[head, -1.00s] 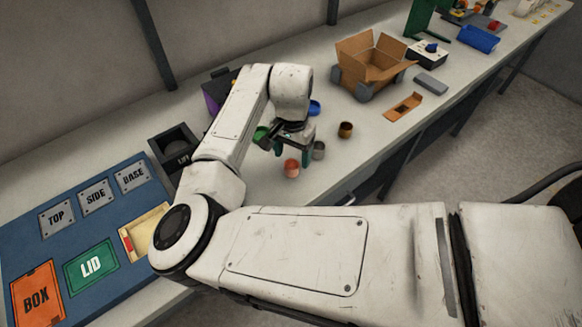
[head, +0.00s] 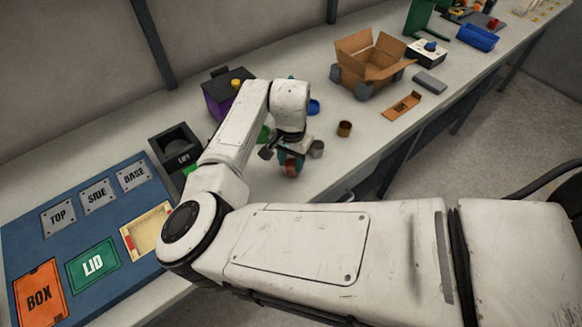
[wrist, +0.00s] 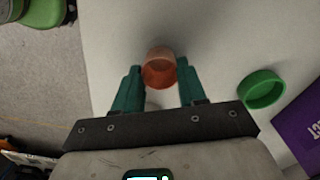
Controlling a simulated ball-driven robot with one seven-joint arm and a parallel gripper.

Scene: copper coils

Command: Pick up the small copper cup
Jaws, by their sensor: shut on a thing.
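The small copper cup (head: 291,169) stands near the front of the worktable, partly hidden by the fingers in the head view. In the wrist view the cup (wrist: 160,72) is reddish copper, with its round rim between the fingertips. My gripper (head: 290,161) points down at the cup, and its two teal fingers also show in the wrist view (wrist: 160,83). The gripper is shut on the cup, one finger on each side. I cannot tell whether the cup's base touches the table.
A grey cup (head: 317,149) stands close to the right of my gripper, and a brown cup (head: 344,129) further right. A green cup (wrist: 262,88), a blue cup (head: 313,107) and a purple box (head: 218,97) are nearby. A cardboard box (head: 370,62) stands further back.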

